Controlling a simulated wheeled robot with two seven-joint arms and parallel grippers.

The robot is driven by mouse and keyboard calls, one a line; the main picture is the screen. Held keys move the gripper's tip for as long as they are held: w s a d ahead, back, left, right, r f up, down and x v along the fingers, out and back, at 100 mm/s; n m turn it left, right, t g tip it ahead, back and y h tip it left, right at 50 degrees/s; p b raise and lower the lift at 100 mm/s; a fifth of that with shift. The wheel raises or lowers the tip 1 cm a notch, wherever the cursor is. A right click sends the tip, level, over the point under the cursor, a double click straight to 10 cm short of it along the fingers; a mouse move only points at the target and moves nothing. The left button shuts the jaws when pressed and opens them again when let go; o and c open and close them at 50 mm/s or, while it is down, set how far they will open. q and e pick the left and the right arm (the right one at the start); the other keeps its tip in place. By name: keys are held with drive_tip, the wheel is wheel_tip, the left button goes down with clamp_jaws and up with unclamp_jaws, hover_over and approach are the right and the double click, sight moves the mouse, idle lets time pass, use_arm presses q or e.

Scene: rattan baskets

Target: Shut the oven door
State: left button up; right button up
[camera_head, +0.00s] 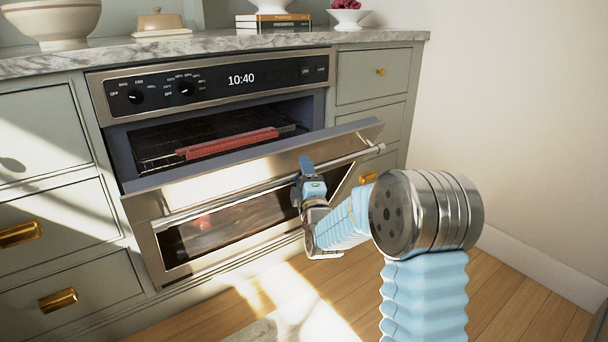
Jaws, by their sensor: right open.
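The oven (112,85) is built into the cabinets, with a black control panel reading 10:40. Its steel-framed door (215,184) is partly open, hinged at the bottom and tilted outward at the top. The door has a bar handle (235,203) and a dark window. My right gripper (307,166) is open at the outer face of the door, right of its middle, by the handle. I cannot tell whether it touches the door. My wrist and arm hide part of the door's lower right. My left gripper is not in view.
A rack with a red-edged front (228,143) sits inside the oven. The marble counter (215,43) above holds a bowl (52,24), a covered butter dish (160,22) and books (273,23). Drawers with brass pulls flank the oven. Wooden floor (520,285) is clear at the right.

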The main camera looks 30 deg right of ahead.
clamp_jaws()
